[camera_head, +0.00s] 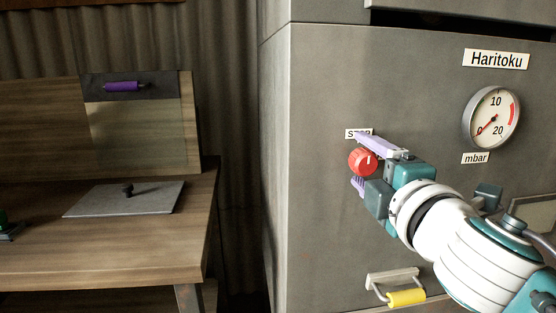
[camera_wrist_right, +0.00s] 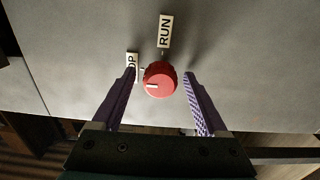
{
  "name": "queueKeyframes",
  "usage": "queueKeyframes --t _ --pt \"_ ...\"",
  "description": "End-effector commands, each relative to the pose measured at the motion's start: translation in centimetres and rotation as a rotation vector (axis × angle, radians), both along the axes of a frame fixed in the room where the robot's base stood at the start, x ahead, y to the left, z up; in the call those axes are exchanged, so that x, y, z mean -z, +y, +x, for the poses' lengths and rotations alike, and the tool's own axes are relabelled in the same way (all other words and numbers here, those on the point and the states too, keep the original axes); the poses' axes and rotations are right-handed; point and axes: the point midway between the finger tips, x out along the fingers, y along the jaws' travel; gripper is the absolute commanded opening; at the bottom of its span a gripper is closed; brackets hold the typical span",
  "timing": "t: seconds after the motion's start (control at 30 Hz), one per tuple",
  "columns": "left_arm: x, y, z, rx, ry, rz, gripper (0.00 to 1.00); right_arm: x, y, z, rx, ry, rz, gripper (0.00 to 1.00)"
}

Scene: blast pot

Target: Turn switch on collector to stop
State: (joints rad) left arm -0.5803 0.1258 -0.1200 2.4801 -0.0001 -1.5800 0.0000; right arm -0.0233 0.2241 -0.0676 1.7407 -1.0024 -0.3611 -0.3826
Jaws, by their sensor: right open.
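The collector is a large grey metal cabinet (camera_head: 320,80) on the right of the head view. Its red round switch knob (camera_head: 362,161) has a white pointer mark and shows in the right wrist view (camera_wrist_right: 159,79) too. A STOP label (camera_head: 352,133) sits above the knob in the head view, partly covered by a finger. In the wrist view a RUN label (camera_wrist_right: 165,31) is fully readable. My right gripper (camera_head: 364,164) is open, its purple fingers on either side of the knob; in the wrist view gaps show between fingers and knob. My left gripper is not in view.
A round gauge (camera_head: 492,117) and a Haritoku plate (camera_head: 496,59) are on the cabinet at upper right. A yellow-gripped handle (camera_head: 405,297) is below my right arm. A wooden bench (camera_head: 130,240) with a grey plate (camera_head: 120,200) stands at left.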

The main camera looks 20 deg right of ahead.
Motion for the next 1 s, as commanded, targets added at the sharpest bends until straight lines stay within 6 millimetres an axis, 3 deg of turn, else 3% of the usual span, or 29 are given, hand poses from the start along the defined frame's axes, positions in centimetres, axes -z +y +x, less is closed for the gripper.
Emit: queueKeyframes --t 0.17,0.6,1.0 --pt "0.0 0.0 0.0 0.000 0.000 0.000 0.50 0.1 0.3 -1.0 -0.001 0.002 0.001 0.76" --pt "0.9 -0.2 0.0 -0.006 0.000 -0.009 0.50 0.3 2.0 -8.4 0.000 0.002 0.001 0.76" --pt "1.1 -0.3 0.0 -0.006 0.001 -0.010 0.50 0.0 2.3 -9.7 0.000 -0.001 0.000 0.76"
